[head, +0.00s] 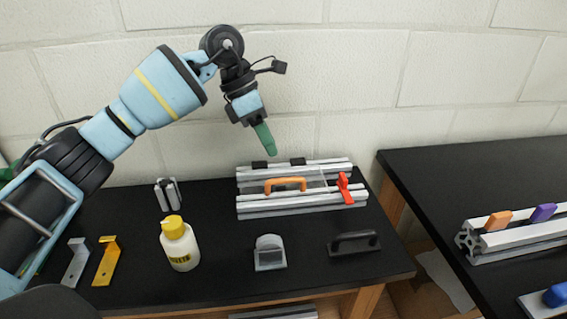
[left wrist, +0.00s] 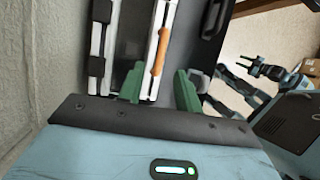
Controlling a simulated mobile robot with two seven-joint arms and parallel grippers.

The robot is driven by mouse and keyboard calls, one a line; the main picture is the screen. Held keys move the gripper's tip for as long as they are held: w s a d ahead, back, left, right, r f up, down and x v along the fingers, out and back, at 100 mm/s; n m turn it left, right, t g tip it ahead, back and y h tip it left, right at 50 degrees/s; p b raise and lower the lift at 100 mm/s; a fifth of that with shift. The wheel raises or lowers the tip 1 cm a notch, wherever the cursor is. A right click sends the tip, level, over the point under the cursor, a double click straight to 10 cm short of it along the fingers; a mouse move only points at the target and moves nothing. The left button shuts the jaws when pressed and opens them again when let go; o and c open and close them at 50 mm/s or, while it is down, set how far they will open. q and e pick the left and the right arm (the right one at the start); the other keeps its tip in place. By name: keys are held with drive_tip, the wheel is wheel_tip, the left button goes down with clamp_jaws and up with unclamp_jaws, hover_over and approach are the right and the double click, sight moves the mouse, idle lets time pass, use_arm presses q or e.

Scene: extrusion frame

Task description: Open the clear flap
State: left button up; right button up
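The clear flap (head: 316,180) lies between two aluminium rails (head: 255,211) on the black table, with two black hinges (head: 298,162) along its back edge. An orange handle (head: 286,183) sits on it, and a red latch (head: 344,187) stands at its right end. My left gripper (head: 269,149) hangs above the back rail, apart from the flap. In the left wrist view its green fingers (left wrist: 158,88) are spread and empty, with the orange handle (left wrist: 163,48) beyond them.
A yellow-capped bottle (head: 179,244), a grey block (head: 269,252), a black handle (head: 354,243) and two brackets (head: 107,262) stand nearer the front. A short extrusion (head: 168,194) stands left of the frame. A second table (head: 450,175) is at right, beyond a gap. The wall is close behind.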

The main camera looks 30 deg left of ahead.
sight(283, 176)
use_arm(q)
drive_tip(key=x, duration=0.7)
drive_tip(key=shift+s+d+f, duration=0.15)
drive_tip(key=shift+d+f, duration=0.1)
drive_tip(key=shift+f, duration=0.1)
drive_tip(key=shift+c, duration=0.2)
clamp_jaws()
